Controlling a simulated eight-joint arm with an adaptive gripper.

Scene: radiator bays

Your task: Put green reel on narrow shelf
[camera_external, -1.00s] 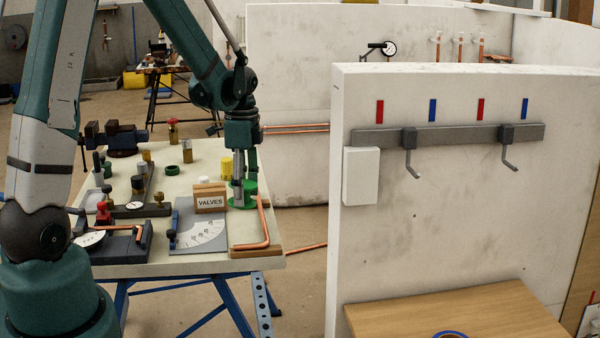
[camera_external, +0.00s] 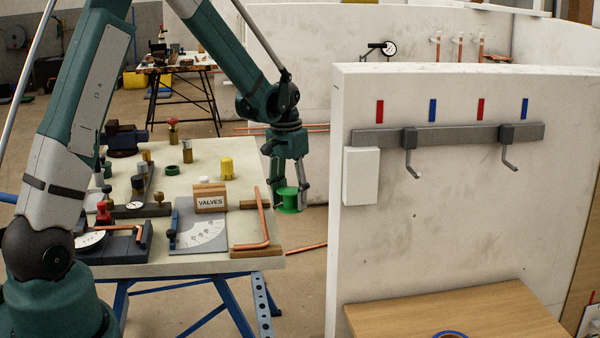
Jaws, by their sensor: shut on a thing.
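The green reel (camera_external: 289,208) is in my gripper (camera_external: 289,193), which points straight down with one finger on each side of it. My gripper is shut on the reel and holds it in the air just past the right edge of the workbench (camera_external: 210,263). The reel is upright, its wide flange at the bottom. A wooden surface (camera_external: 450,303) stands low at the right against the white partition. I cannot tell for certain whether it is the narrow shelf.
The white partition (camera_external: 420,230) stands to the right of my gripper, with a grey hook rail (camera_external: 455,134) and a white box (camera_external: 361,177) on it. On the bench are a VALVES block (camera_external: 210,202), a bent copper pipe (camera_external: 266,225) and a yellow reel (camera_external: 227,168).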

